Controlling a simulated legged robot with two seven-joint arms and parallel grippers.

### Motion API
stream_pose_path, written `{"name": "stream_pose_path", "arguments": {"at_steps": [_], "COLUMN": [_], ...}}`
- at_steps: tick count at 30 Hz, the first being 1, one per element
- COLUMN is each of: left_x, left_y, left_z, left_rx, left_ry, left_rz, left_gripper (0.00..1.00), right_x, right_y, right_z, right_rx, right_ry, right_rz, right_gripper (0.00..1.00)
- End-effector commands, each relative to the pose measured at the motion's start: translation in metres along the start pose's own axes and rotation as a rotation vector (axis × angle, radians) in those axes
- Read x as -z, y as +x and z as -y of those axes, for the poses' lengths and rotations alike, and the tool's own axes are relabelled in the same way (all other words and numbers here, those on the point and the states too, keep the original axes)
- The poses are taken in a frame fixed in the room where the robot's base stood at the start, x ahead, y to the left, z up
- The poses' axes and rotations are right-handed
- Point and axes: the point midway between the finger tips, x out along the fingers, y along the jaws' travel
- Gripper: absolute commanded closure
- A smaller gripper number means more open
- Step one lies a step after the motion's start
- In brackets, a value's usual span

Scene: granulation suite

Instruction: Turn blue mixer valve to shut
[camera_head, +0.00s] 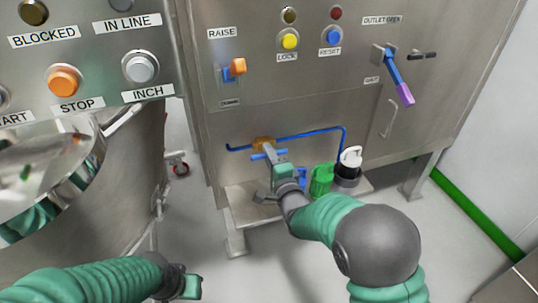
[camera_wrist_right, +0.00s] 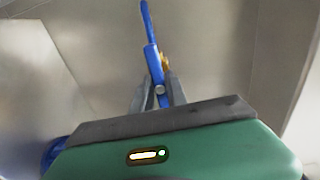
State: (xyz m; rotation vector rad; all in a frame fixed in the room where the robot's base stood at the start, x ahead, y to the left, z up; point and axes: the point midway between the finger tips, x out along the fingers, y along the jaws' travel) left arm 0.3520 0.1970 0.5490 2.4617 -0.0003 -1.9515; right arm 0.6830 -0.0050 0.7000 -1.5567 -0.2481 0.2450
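A blue pipe (camera_head: 312,133) runs along the lower front of the steel cabinet, with an orange valve body (camera_head: 262,143) on it. A blue valve handle (camera_head: 281,153) sits at this body; the wrist view shows blue (camera_wrist_right: 153,58) between my fingers. My right gripper (camera_head: 268,151) is at the valve, its fingers (camera_wrist_right: 160,92) closing in on both sides of the blue handle and seeming to touch it. The fingers partly hide the handle. My left gripper (camera_head: 192,285) is low at the left, away from the valve; its fingers are not clear.
A blue lever with a purple end (camera_head: 397,78) is beside OUTLET OPEN and SHUT labels. A green container (camera_head: 321,179) and a black-and-white bottle (camera_head: 349,163) stand right of my right gripper. A button panel (camera_head: 100,50) and round steel vessel (camera_head: 110,190) fill the left.

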Motion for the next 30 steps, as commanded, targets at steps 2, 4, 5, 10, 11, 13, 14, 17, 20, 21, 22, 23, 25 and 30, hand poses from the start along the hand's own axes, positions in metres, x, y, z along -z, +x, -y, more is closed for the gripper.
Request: {"name": "stream_pose_path", "arguments": {"at_steps": [2, 4, 5, 10, 11, 13, 14, 17, 20, 21, 22, 23, 25, 30], "left_x": [0.000, 0.000, 0.000, 0.000, 0.000, 0.000, 0.000, 0.000, 0.001, 0.001, 0.001, 0.001, 0.002, 0.003], "left_y": [0.000, 0.000, 0.000, 0.000, 0.000, 0.000, -0.001, -0.002, -0.003, -0.004, -0.004, -0.005, -0.007, -0.012], "left_z": [0.000, 0.000, 0.000, 0.000, 0.000, 0.000, 0.000, 0.000, 0.000, 0.000, 0.000, 0.000, 0.000, 0.000], "left_rx": [0.000, 0.000, 0.000, 0.000, 0.000, 0.000, 0.000, 0.000, 0.000, 0.000, 0.000, 0.000, 0.000, 0.000], "left_ry": [0.000, 0.000, 0.000, 0.000, 0.000, 0.000, 0.000, 0.000, 0.000, 0.000, 0.000, 0.000, 0.000, 0.000], "left_rz": [0.000, 0.000, 0.000, 0.000, 0.000, 0.000, 0.000, 0.000, 0.000, 0.000, 0.000, 0.000, 0.000, 0.000], "left_gripper": [0.64, 0.64, 0.64, 0.64, 0.64, 0.64, 0.64, 0.64, 0.64, 0.64, 0.64, 0.64, 0.64, 0.64], "right_x": [0.000, 0.000, 0.000, 0.000, 0.000, 0.000, 0.000, 0.000, 0.001, 0.000, 0.001, 0.001, 0.001, 0.000], "right_y": [0.000, -0.001, -0.001, -0.001, -0.001, -0.001, -0.001, -0.001, -0.001, -0.001, -0.001, -0.001, -0.001, -0.001], "right_z": [-0.002, -0.002, -0.002, -0.003, -0.003, -0.003, -0.003, -0.003, -0.003, -0.004, -0.004, -0.004, -0.004, -0.004], "right_rx": [-0.004, -0.005, -0.005, -0.006, -0.006, -0.007, -0.007, -0.008, -0.009, -0.009, -0.009, -0.010, -0.011, -0.011], "right_ry": [0.000, 0.000, 0.000, 0.005, 0.009, 0.022, 0.029, 0.067, 0.122, 0.149, 0.171, 0.194, 0.253, 0.413], "right_rz": [0.000, 0.000, 0.000, 0.000, 0.000, 0.000, 0.000, -0.001, -0.002, -0.001, -0.002, -0.002, -0.002, -0.002], "right_gripper": [1.00, 1.00, 1.00, 1.00, 1.00, 1.00, 1.00, 1.00, 1.00, 1.00, 1.00, 1.00, 1.00, 1.00]}}
